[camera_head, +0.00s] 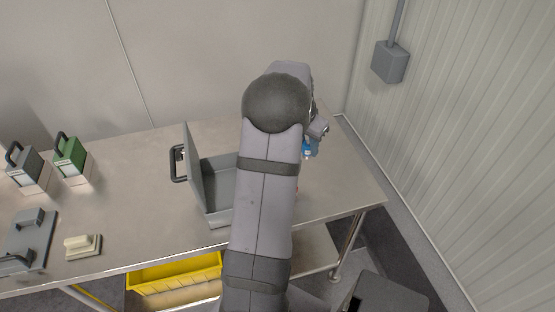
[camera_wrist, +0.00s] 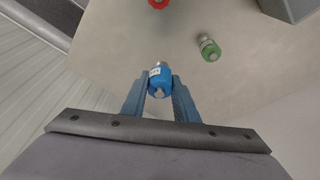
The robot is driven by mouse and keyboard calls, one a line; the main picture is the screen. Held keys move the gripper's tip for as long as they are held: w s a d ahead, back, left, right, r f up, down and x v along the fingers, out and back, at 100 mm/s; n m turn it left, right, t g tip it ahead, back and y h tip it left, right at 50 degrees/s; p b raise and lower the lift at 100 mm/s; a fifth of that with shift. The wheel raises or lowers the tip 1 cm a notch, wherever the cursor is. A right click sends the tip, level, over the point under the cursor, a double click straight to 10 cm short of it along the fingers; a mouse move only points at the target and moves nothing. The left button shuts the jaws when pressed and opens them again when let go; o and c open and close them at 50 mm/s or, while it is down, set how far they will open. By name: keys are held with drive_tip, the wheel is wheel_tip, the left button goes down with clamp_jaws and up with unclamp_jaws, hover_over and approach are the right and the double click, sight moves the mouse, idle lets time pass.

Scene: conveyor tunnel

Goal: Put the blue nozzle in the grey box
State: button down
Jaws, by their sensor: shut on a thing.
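The blue nozzle (camera_wrist: 160,79) is held between the two fingers of my gripper (camera_wrist: 159,95) in the wrist view. It has a white label and metal ends. In the head view the blue nozzle (camera_head: 309,149) shows just right of my arm, over the right part of the table. My gripper (camera_head: 312,140) is mostly hidden there behind my arm. The grey box (camera_head: 219,190) stands open on the table left of my arm, its lid (camera_head: 193,170) upright on the left side. My arm covers the box's right part. A corner of a grey thing, likely the box (camera_wrist: 292,8), shows in the wrist view.
A green nozzle (camera_wrist: 210,49) and a red thing (camera_wrist: 158,3) lie on the table in the wrist view. Green (camera_head: 70,158) and dark grey (camera_head: 25,168) handled cases stand at the table's left. A cream block (camera_head: 83,245) lies near the front. A yellow bin (camera_head: 175,272) sits below.

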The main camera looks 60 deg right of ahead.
drive_tip(key=w+a+r+n, duration=0.25)
drive_tip(key=w+r, duration=0.35)
drive_tip(key=w, duration=0.5)
wheel_tip(320, 180, up, 3)
drive_tip(key=n+t+y, duration=0.1)
drive_tip(key=n+t, duration=0.2)
drive_tip(key=n, duration=0.8)
hover_over(226, 191)
drive_tip(key=s, duration=0.1)
drive_tip(key=shift+s+a+p, duration=0.1)
drive_tip(key=shift+a+p, duration=0.25)
drive_tip(key=shift+a, duration=0.05)
drive_tip(key=shift+f, duration=0.1)
wheel_tip(226, 191, down, 18)
drive_tip(key=shift+r+p, duration=0.1)
drive_tip(key=shift+p, duration=0.75)
